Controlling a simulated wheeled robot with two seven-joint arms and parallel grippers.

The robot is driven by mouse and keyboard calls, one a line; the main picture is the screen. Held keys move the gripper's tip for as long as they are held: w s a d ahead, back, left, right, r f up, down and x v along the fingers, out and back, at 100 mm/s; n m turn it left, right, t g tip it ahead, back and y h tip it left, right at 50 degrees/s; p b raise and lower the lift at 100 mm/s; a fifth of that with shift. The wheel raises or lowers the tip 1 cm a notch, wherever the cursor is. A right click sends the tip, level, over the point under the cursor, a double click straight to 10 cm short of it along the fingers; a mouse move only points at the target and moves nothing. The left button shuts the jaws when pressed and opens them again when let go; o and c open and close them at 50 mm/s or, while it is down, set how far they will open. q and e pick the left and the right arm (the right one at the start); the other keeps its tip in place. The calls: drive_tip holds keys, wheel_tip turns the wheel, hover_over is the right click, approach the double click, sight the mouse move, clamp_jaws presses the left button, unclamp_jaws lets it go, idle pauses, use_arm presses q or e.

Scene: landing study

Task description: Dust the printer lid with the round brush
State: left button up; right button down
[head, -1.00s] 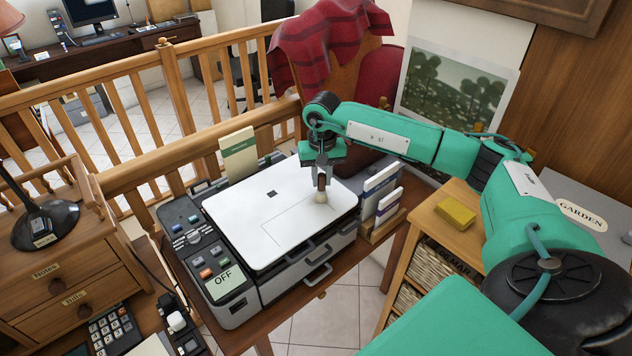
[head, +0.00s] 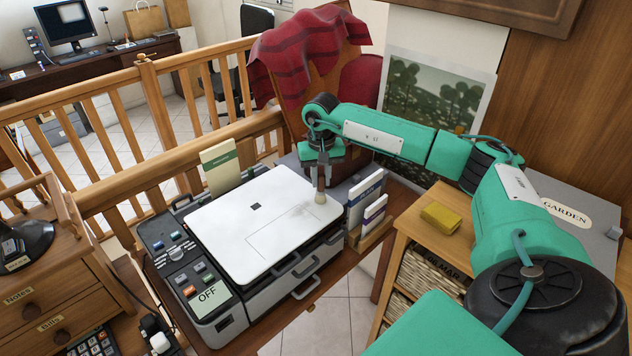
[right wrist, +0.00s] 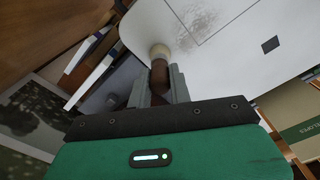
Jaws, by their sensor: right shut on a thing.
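The printer (head: 225,292) stands on a wooden desk, with its flat white lid (head: 235,222) shut. A greyish dust smudge (right wrist: 200,32) lies on the lid near the brush, and a thin rectangle outline is drawn there. My right gripper (head: 321,172) is over the lid's right corner, shut on the round brush (head: 321,190). The brush has a brown handle and a pale round head, which points down at the lid's edge. In the right wrist view the brush head (right wrist: 160,52) overlaps the lid's edge; I cannot tell whether it touches. My left gripper is out of view.
Books in a small rack (head: 368,210) stand right of the printer, close to the brush. A yellow sponge (head: 440,217) lies on a wooden shelf unit. A wooden railing (head: 160,185) runs behind the printer. A drawer box (head: 50,285) stands at left.

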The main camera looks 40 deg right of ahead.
drive_tip(key=shift+f, duration=0.1)
drive_tip(key=shift+s+a, duration=0.15)
drive_tip(key=shift+a, duration=1.2)
drive_tip(key=shift+s+a, duration=0.1)
drive_tip(key=shift+a, duration=1.25)
drive_tip(key=shift+s+a, duration=0.15)
drive_tip(key=shift+a, duration=2.6)
drive_tip(key=shift+w+b, duration=0.45)
drive_tip(key=shift+d, duration=0.65)
drive_tip(key=shift+w+d+b, duration=0.2)
drive_tip(key=shift+d+b, duration=0.5)
drive_tip(key=shift+d, duration=1.65)
drive_tip(key=shift+w+d+b, duration=0.2)
drive_tip(key=shift+d+b, duration=0.5)
drive_tip(key=shift+d, duration=1.65)
drive_tip(key=shift+s+a, duration=0.15)
drive_tip(key=shift+a, duration=1.4)
drive_tip(key=shift+s+a+p, duration=0.1)
drive_tip(key=shift+a+p, duration=0.2)
drive_tip(key=shift+a, duration=2.2)
drive_tip(key=shift+s+a, duration=0.2)
drive_tip(key=shift+a, duration=1.15)
